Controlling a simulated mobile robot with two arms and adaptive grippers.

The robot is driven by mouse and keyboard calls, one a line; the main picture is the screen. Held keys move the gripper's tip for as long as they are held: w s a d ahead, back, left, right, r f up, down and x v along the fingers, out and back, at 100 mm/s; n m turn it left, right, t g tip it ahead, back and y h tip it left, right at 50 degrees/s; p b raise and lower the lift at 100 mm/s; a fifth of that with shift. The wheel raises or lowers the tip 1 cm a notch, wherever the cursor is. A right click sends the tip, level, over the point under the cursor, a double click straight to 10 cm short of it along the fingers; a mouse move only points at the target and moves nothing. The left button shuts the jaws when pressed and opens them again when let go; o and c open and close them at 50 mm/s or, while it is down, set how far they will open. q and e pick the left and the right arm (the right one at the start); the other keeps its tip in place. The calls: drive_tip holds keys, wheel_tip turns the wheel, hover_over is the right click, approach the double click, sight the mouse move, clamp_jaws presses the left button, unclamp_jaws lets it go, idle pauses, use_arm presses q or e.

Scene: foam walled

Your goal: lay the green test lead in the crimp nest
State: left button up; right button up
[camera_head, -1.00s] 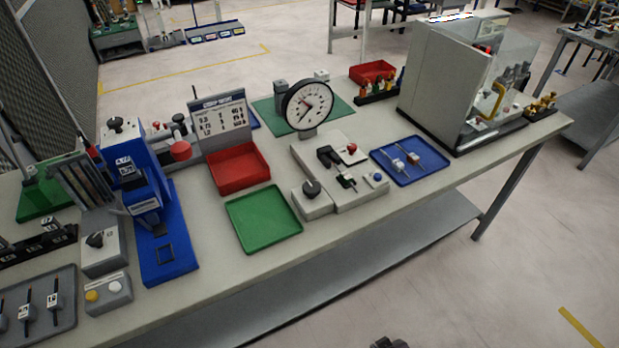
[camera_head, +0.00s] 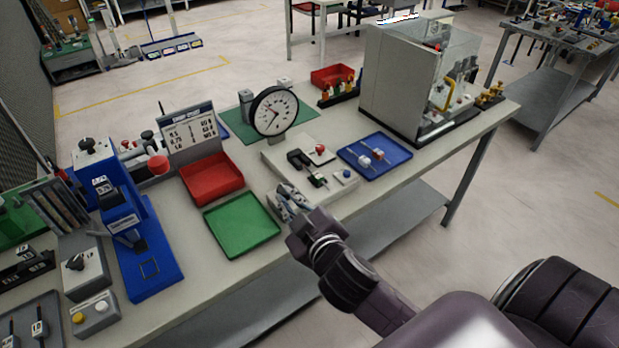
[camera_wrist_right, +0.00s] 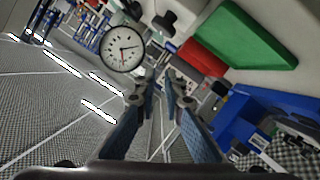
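Small test leads lie on the grey tray (camera_head: 52,336) at the lower left and on the blue tray (camera_head: 376,166); their colours are too small to tell. A dark piece with a pale part, possibly a lead, sits on the grey gauge fixture (camera_head: 335,190). I cannot tell which is the green lead. The blue press (camera_head: 150,262) at the left has a dark square outline on its base, perhaps the crimp nest; it looks empty. My right gripper (camera_head: 281,197) is open and empty above the table's front, between the green tray and the fixture. It also shows in the right wrist view (camera_wrist_right: 160,101). My left gripper is out of view.
A green tray (camera_head: 243,228) and a red bin (camera_head: 213,183) stand between the press and fixture. The round dial gauge (camera_head: 274,111) rises behind the fixture. A grey box with a clear cover (camera_head: 390,85) stands at the right end. Switch boxes flank the press.

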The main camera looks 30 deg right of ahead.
drive_tip(key=w+a+r+n+t+y, duration=0.1)
drive_tip(key=a+r+n+t+y, duration=0.2)
drive_tip(key=a+r+n+y, duration=0.45)
drive_tip(key=w+a+r+n+t+y, duration=0.25)
drive_tip(key=a+r+n, duration=0.2)
drive_tip(key=r, duration=0.65)
drive_tip(key=s+a+f+n+g+y, duration=0.1)
drive_tip(key=s+a+n+g+y, duration=0.4)
drive_tip(key=a+n+g+y, duration=0.75)
drive_tip(key=n+g+h, duration=0.3)
drive_tip(key=n+h, duration=0.4)
drive_tip(key=h, duration=1.6)
approach(326, 186)
drive_tip(key=p+x, duration=0.3)
drive_tip(key=x, duration=0.4)
drive_tip(key=shift+w+d+f, duration=0.1)
drive_tip(key=shift+f, duration=0.3)
clamp_jaws()
